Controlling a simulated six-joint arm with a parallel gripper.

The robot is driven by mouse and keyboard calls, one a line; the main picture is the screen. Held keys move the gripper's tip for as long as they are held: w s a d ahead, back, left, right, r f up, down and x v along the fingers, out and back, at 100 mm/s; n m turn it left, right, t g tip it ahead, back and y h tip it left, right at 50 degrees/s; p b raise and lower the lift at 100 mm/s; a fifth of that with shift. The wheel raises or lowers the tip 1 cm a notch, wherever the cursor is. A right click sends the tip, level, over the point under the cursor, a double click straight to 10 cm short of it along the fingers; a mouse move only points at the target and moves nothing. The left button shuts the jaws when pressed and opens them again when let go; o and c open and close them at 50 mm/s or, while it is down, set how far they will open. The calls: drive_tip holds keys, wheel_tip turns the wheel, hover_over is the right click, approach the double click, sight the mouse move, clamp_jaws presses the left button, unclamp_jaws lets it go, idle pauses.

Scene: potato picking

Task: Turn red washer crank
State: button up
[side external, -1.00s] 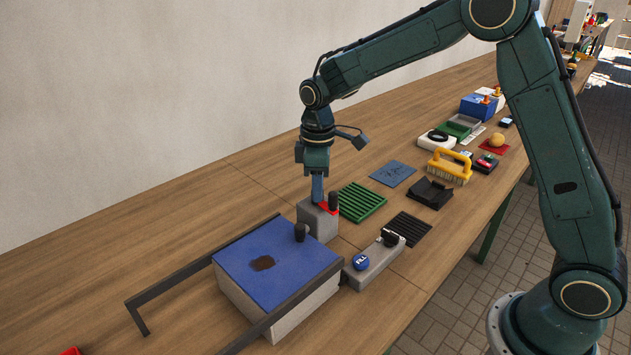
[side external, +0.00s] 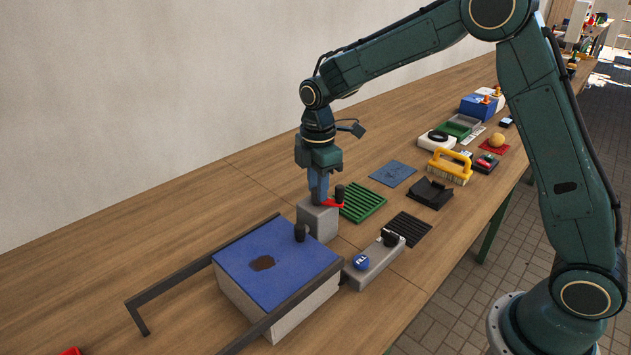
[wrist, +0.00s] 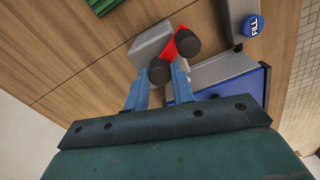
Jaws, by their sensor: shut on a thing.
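The red crank (side external: 333,205) sits on top of a small grey block (side external: 318,222) beside the blue-topped box. Its arm points right, with an upright black knob (side external: 340,193) at the end. My gripper (side external: 319,201) points down over the block, its blue fingers closed on the crank's hub end. In the wrist view, the fingers lie either side of a dark round hub (wrist: 159,72). The crank's red arm (wrist: 174,48) runs from there to the black knob (wrist: 187,42). The hub is mostly hidden in the side view.
The blue-topped box (side external: 275,255) with a black knob and dark frame stands in front. A grey unit with a blue FILL button (side external: 361,262) is right of it. A green ribbed rack (side external: 361,202), black grille (side external: 409,229) and yellow brush (side external: 450,165) lie beyond.

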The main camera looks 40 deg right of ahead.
drive_tip(key=shift+r, duration=0.1)
drive_tip(key=o, duration=1)
wheel_tip(320, 180, up, 14)
drive_tip(key=shift+f, duration=0.15)
idle(0.4)
drive_tip(key=c, duration=0.3)
